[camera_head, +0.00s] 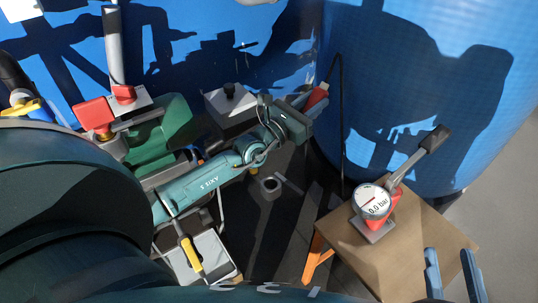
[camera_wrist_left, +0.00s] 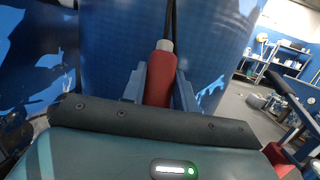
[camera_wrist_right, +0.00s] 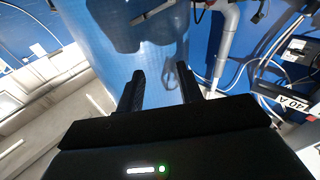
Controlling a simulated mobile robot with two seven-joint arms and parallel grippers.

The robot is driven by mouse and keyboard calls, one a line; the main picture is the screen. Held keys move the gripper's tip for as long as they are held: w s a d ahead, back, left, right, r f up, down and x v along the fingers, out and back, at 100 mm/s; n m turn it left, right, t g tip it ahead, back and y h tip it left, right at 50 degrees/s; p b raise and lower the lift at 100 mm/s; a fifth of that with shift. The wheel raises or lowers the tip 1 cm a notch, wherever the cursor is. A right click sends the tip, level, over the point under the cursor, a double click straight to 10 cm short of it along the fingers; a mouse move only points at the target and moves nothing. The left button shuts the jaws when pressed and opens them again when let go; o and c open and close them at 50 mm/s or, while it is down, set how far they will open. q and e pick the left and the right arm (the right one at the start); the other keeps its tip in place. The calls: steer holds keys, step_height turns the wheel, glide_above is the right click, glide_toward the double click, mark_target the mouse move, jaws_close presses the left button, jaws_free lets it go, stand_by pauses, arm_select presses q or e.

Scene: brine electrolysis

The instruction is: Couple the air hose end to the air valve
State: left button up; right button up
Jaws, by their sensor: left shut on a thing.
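The air hose end is a red sleeve with a light grey tip (camera_wrist_left: 158,80). It also shows in the head view (camera_head: 317,96), beside the blue drum. A thin black hose runs from it. My left gripper (camera_wrist_left: 160,85) is shut around the red sleeve, with one finger on each side. In the head view my left gripper (camera_head: 306,98) reaches to the upper middle. I cannot tell for certain which fitting is the air valve; a yellow-levered fitting (camera_head: 190,254) sits at the lower left. My right gripper (camera_head: 452,273) is open and empty; its spread fingers also show in the right wrist view (camera_wrist_right: 161,88).
Large blue drums (camera_head: 420,85) stand behind. A 0.0 bar gauge (camera_head: 372,200) with a red body and grey handle stands on a brown box (camera_head: 400,262). A green unit (camera_head: 160,135) with red fittings and a grey box with a black knob (camera_head: 230,103) stand near my left arm.

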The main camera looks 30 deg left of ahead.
arm_select(q)
steer(key=s+a+f+n+t+y+b, duration=0.3)
steer(key=s+a+f+n+t+y, duration=0.1)
steer(key=s+f+t+y, duration=0.3)
step_height(320, 180, down, 4)
steer(key=s+a+y, duration=0.1)
steer(key=s+y, duration=0.1)
steer(key=shift+s+a+n+b, duration=0.3)
steer(key=shift+s+a+b, duration=0.05)
steer(key=shift+s, duration=0.05)
arm_select(e)
steer(key=shift+s+a+r+t+y, duration=0.15)
steer(key=shift+a+t+y, duration=0.35)
steer(key=shift+y, duration=0.3)
steer(key=shift+d, duration=0.1)
